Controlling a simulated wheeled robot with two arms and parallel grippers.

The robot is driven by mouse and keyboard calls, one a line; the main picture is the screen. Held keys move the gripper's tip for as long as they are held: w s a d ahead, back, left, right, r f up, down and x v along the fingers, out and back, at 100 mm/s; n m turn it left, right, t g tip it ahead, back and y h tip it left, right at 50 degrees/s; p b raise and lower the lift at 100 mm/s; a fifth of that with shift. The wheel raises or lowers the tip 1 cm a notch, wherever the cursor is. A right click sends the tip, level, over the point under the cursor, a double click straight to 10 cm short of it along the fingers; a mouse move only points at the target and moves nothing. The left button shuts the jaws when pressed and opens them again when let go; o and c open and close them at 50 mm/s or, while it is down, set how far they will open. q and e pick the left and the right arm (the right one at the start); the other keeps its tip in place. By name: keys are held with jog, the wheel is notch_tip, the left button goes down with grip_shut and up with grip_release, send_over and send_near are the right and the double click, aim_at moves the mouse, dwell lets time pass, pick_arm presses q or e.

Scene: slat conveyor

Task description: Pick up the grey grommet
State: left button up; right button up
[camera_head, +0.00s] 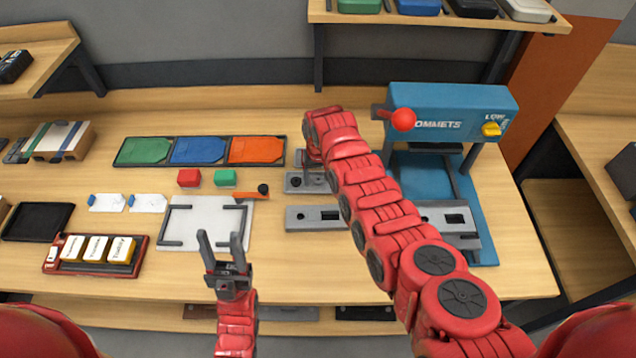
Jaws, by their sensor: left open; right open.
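I cannot make out a grey grommet for certain in the head view. The blue press marked "OMMETS" (455,108) stands at the back right, with a red ball knob (403,119) and a yellow dial (491,129).
Green (146,150), blue (199,150) and orange (256,150) panels lie in a dark tray. Red (189,178) and green (225,177) blocks sit before them. A white board (205,222), a red tray of boxes (65,255) and a black tray (38,222) lie left.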

jog(key=shift+r, duration=0.1)
grip_shut()
jog(key=shift+r, duration=0.15)
dwell(0.3)
